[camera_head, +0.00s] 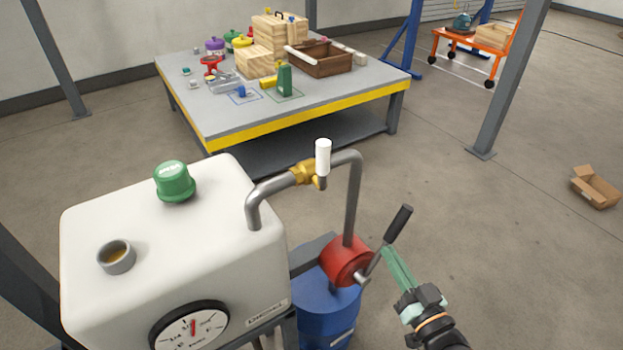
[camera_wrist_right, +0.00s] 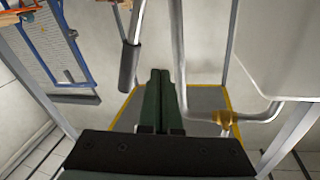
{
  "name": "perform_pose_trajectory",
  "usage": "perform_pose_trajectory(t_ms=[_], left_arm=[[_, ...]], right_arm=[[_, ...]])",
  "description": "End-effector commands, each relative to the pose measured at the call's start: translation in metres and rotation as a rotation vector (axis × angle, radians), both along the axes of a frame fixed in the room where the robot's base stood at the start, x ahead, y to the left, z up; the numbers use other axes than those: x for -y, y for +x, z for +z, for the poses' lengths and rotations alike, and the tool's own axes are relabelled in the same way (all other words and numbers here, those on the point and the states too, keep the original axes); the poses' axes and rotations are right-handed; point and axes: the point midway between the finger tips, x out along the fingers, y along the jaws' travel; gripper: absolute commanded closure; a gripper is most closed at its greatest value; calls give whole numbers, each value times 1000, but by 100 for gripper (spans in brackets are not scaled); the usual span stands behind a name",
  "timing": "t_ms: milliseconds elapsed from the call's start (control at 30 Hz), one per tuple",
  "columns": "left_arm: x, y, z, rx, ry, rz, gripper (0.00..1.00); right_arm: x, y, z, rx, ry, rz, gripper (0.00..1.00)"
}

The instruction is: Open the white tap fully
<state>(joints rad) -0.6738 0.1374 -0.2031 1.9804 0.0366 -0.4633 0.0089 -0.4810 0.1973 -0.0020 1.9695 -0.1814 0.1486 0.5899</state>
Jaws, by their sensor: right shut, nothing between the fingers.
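The white tap (camera_head: 323,155) has a white handle that stands upright, across the run of the grey pipe. Its brass valve body (camera_head: 303,172) sits in that pipe, between the tank and the red pump. The brass valve also shows at the lower right in the right wrist view (camera_wrist_right: 224,118); its white handle cannot be made out there. My right gripper (camera_head: 387,253) is shut and empty, apart from the tap, to its lower right beside the pump lever. Its closed green fingers show in the right wrist view (camera_wrist_right: 160,82). My left gripper is not in view.
A red pump (camera_head: 347,262) with a black-gripped lever (camera_head: 398,224) stands between my right gripper and the tap, above a blue drum (camera_head: 325,300). The white tank (camera_head: 215,225) is at left. A loaded workbench (camera_head: 215,123) stands behind.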

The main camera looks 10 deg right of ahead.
Motion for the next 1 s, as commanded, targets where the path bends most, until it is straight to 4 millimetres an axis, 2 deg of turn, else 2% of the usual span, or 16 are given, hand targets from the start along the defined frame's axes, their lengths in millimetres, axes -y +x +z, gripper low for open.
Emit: perform_pose_trajectory(t_ms=[33,167,300,400,633,1000], left_arm=[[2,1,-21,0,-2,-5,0],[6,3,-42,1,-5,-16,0],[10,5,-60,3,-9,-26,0],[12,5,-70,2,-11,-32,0],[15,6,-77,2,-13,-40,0],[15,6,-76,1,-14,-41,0]], right_arm=[[6,8,11,115,35,23,100],[12,11,67,385,125,144,100],[7,-6,109,596,179,337,100],[2,-22,126,685,191,470,100],[-8,-45,141,754,190,651,100],[-9,-47,144,758,191,669,100]])
